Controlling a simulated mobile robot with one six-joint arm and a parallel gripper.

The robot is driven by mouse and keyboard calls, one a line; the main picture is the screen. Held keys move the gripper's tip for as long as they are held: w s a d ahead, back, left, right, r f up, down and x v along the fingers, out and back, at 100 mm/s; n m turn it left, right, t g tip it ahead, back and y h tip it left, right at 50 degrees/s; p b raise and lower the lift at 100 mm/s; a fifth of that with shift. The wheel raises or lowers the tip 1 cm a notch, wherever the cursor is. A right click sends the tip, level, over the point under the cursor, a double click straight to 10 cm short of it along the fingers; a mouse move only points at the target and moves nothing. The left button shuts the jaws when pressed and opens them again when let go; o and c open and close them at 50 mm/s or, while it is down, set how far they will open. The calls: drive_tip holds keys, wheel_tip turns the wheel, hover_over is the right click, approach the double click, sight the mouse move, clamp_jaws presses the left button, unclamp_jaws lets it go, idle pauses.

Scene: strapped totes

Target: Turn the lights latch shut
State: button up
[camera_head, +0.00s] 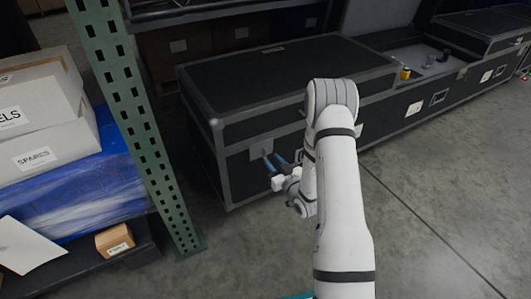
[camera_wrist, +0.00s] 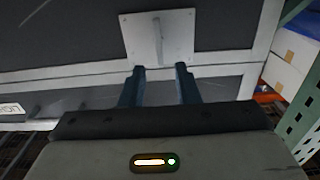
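A large black case (camera_head: 265,85) with grey edges stands on the floor at the centre of the head view. In the wrist view, a pale metal latch plate (camera_wrist: 180,25) with a narrow upright handle (camera_wrist: 157,40) is on the case front. My gripper (camera_wrist: 160,68) has its two blue fingers apart, with nothing between them. The fingertips are near the lower edge of the plate, and the handle lies ahead of the gap. Contact cannot be told.
Another case with an open top (camera_head: 430,65) stands to the right. The floor (camera_head: 440,200) in front is clear.

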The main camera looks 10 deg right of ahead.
sight(265, 152)
drive_tip(key=b+x, duration=0.1)
drive_tip(key=x, duration=0.5)
drive_tip(key=shift+c, duration=0.3)
drive_tip(key=shift+s, duration=0.1)
clamp_jaws()
